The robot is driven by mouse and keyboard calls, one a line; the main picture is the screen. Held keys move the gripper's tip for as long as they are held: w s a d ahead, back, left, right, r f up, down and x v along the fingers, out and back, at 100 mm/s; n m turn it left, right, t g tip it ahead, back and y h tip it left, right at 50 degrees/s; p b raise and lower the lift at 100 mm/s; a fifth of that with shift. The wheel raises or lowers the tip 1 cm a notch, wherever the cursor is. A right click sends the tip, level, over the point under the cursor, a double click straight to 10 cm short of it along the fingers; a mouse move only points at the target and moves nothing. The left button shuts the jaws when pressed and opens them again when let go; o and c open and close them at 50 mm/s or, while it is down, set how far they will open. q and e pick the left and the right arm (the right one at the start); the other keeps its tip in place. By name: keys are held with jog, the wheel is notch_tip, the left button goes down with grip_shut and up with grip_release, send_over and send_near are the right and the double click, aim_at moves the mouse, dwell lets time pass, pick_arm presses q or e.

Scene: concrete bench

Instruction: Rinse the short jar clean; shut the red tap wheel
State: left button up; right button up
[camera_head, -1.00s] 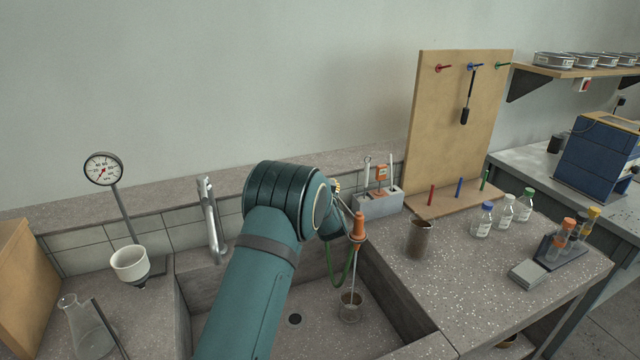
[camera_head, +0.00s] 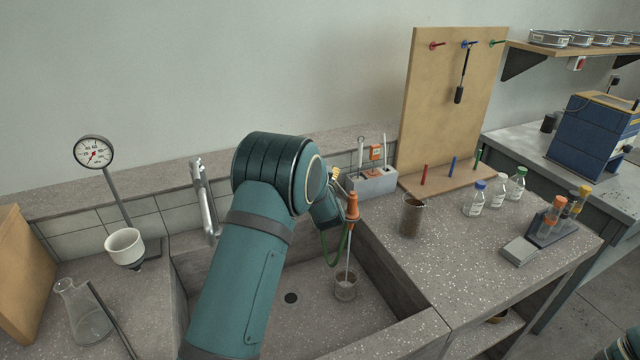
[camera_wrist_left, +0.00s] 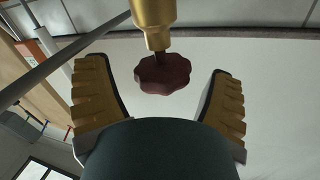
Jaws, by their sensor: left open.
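The short jar (camera_head: 345,288) stands upright on the sink floor, below the orange nozzle (camera_head: 352,205) of the green hose. A thin pale line, seemingly a water stream, runs from the nozzle down into the jar. The dark red tap wheel (camera_wrist_left: 163,74) sits on a brass valve body in the left wrist view. My left gripper (camera_wrist_left: 161,70) is open, one finger on each side of the wheel with gaps showing. In the head view my left gripper (camera_head: 336,182) is at the hose tap by the sink's back right, mostly hidden by my arm. My right gripper is out of view.
A taller jar with brown contents (camera_head: 411,217) stands on the bench right of the sink. A grey metal faucet (camera_head: 205,200) rises at the sink's back. Behind are a grey rack (camera_head: 372,184) and a pegboard (camera_head: 450,110). Bottles (camera_head: 497,193) stand further right.

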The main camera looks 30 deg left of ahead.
pick_arm(q)
jog(key=v, duration=0.9)
jog(key=shift+o, duration=0.3)
dwell(0.6)
